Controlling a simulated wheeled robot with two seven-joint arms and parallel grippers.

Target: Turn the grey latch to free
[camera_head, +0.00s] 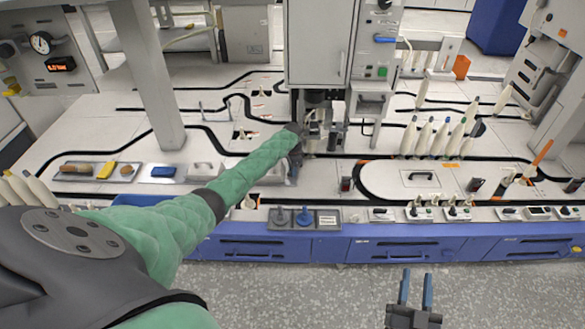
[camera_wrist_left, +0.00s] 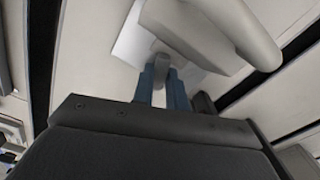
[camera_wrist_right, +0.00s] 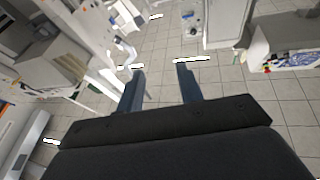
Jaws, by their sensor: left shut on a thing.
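My left gripper (camera_wrist_left: 163,82) shows in the left wrist view with its two blue fingers shut on a small grey piece, the grey latch (camera_wrist_left: 161,64). The latch sits by a pale plate under a large rounded light-grey part. The fingers hide much of it, so its exact angle cannot be told. In the head view my left arm reaches to the base of the tall machine, and its dark gripper (camera_head: 295,161) is there; the latch cannot be made out. My right gripper (camera_head: 415,286) is open and empty in front of the blue bench; its spread fingers show in the right wrist view (camera_wrist_right: 158,85).
The tall grey machine cabinet (camera_head: 320,45) stands over the work spot. Several white bobbins (camera_head: 440,138) stand to its right. A tray with brushes (camera_head: 98,171) lies at the left. The floor (camera_head: 300,285) before the bench is clear around my right gripper.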

